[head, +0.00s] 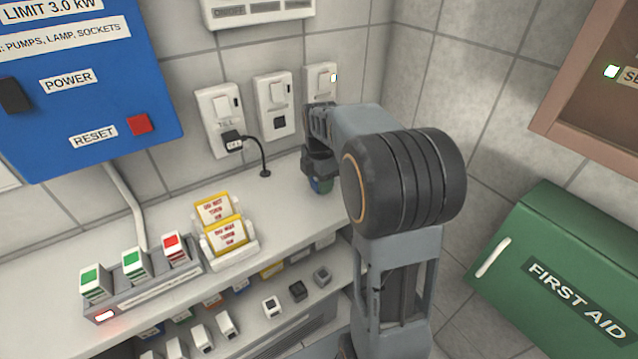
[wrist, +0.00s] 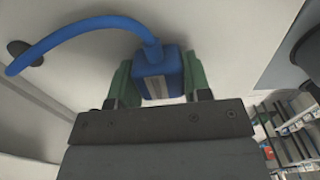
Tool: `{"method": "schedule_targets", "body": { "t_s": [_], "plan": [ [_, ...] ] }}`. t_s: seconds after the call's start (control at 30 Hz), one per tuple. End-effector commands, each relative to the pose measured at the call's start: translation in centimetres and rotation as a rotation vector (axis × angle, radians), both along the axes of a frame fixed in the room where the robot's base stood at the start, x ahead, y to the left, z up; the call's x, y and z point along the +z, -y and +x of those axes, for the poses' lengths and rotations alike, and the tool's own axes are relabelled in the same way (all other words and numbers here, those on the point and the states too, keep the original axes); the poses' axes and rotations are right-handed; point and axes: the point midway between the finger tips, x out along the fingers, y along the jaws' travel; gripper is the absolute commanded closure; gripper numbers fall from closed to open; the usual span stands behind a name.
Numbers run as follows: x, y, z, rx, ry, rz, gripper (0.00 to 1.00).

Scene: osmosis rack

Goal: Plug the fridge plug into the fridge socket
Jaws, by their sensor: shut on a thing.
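A blue plug (wrist: 158,72) with a blue cable sits between the two green fingertips of my gripper (wrist: 158,80) in the wrist view. The gripper is shut on it. In the head view my gripper (head: 319,184) is low over the counter, in front of the right wall socket, and the plug is mostly hidden there. Three switched sockets are on the tiled wall: the left one (head: 217,112) has a black plug in it, the middle one (head: 274,104) is empty, and the right one (head: 320,74) has a lit indicator, its lower part hidden by my arm. No fridge label is readable.
The blue cable runs to a dark grommet (wrist: 20,52). Yellow tags (head: 226,238) and a grey rack (head: 150,292) of red and green blocks stand on the counter (head: 180,225). A green first aid box (head: 560,265) is at right. The counter before the middle socket is mostly free.

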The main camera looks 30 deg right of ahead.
Motion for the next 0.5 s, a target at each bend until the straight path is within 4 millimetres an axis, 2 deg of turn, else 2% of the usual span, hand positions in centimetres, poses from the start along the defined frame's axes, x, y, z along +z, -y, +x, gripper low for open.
{"method": "schedule_targets", "body": {
  "t_s": [0.1, 0.37, 0.5],
  "plan": [
    [0.02, 0.0, 0.0, 0.0, 0.0, 0.0, 0.76],
    [0.16, 0.0, 0.01, 0.0, 0.001, 0.0, 0.77],
    [0.99, 0.01, 0.06, 0.0, 0.003, -0.001, 0.77]
  ]
}}
